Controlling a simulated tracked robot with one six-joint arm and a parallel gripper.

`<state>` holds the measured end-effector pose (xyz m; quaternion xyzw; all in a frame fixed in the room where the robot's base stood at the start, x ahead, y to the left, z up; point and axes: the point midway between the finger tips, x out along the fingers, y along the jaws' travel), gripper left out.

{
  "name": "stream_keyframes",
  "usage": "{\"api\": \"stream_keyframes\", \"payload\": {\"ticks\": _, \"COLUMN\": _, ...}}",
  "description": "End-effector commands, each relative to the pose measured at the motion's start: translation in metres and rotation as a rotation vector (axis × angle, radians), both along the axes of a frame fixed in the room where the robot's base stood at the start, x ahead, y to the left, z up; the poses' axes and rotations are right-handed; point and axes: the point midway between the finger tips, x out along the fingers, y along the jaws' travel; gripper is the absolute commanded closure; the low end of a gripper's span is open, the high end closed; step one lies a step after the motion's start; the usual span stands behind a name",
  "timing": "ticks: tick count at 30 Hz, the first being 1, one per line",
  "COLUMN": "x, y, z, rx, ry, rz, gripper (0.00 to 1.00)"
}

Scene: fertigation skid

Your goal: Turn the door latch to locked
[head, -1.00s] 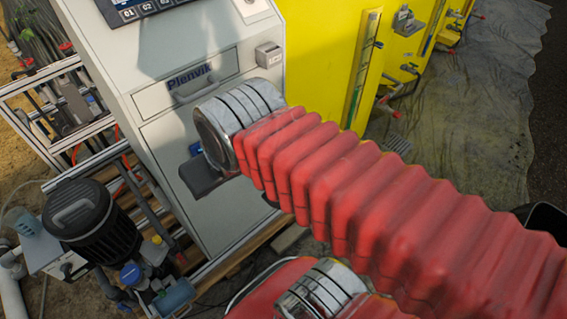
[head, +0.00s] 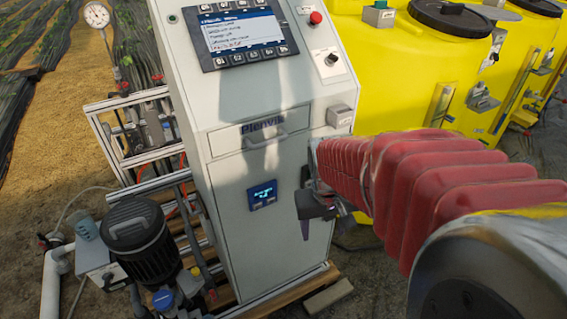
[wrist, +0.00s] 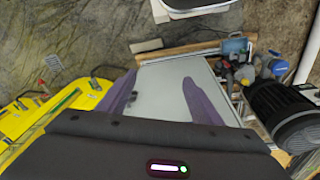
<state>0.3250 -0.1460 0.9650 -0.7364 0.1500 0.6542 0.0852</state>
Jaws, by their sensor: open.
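The pale grey cabinet (head: 225,225) stands in the middle of the head view, with its front door below a drawer-like panel marked Plenvik. I cannot make out the door latch for certain. A small dark upright shape (head: 305,175) shows at the door's right side, just above my gripper, and I cannot tell if it is the latch. My gripper (head: 312,216) is in front of the door's right part, partly hidden by my arm. In the wrist view my gripper (wrist: 158,90) has its two purple fingers spread, with only the pale cabinet surface (wrist: 168,92) seen between them.
A small blue display (head: 262,194) is on the door, and a keypad screen (head: 240,36) is above. A black pump (head: 140,240) stands at left. Yellow tanks (head: 400,60) stand at right. A grey box (head: 340,115) juts from the cabinet's upper right.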

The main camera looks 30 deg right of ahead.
Motion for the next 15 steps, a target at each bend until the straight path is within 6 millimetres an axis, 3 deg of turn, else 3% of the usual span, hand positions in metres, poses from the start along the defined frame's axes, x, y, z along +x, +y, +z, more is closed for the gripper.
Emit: {"api": "stream_keyframes", "payload": {"ticks": 15, "x": 0.006, "y": -0.112, "z": -0.095, "rx": -0.034, "ry": 0.098, "rz": -0.096, "gripper": 0.41}}
